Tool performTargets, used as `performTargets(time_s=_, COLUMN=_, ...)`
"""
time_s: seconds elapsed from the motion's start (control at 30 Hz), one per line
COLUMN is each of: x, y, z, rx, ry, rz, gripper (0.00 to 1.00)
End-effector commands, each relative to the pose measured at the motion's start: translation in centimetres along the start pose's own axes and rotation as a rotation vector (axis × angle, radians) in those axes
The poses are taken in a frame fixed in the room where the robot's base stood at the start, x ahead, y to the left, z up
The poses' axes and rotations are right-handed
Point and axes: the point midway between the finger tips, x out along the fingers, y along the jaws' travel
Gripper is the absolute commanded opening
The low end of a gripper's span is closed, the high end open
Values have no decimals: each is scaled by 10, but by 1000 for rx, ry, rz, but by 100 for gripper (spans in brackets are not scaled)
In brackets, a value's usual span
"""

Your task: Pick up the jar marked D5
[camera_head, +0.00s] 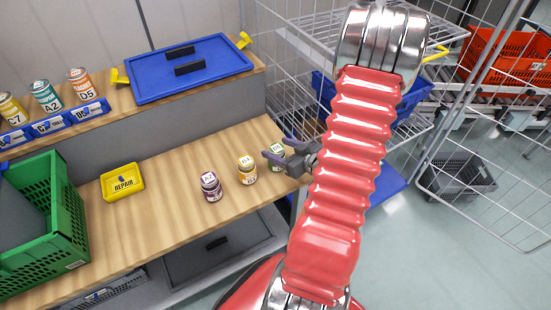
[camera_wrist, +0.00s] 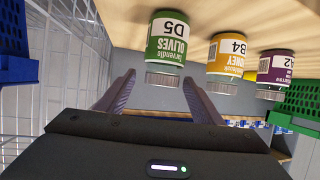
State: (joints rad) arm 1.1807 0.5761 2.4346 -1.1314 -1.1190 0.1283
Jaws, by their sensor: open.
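A green jar (camera_wrist: 166,42) marked D5, labelled olives, appears upside down in the wrist view, its grey lid toward my gripper (camera_wrist: 158,77). My gripper is open, with its fingertips on either side of the lid and no clear contact. In the head view the green jar (camera_head: 278,158) stands upright at the right end of the wooden bench, partly hidden by my gripper (camera_head: 275,149). An orange can (camera_head: 82,86) on the upper shelf at left is also marked D5.
A yellow jar (camera_head: 246,172) marked B4 stands just left of the green one, then a purple jar (camera_head: 211,188) marked A2. A yellow REPAIR tray (camera_head: 123,183) and green crate (camera_head: 70,215) sit farther left. A wire rack (camera_head: 300,100) stands close behind at right.

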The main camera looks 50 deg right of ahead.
Motion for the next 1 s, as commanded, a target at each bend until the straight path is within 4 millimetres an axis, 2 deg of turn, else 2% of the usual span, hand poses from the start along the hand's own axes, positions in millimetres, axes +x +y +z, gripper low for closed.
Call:
performTargets(time_s=0.33, x=3, y=0, z=0, rx=0, ry=0, rz=-1, gripper=61)
performTargets(time_s=0.73, x=46, y=-3, z=2, rx=-1, ry=0, rz=-2, gripper=61)
performTargets(time_s=1.0, x=52, y=-3, z=2, rx=0, ry=0, rz=-1, gripper=61)
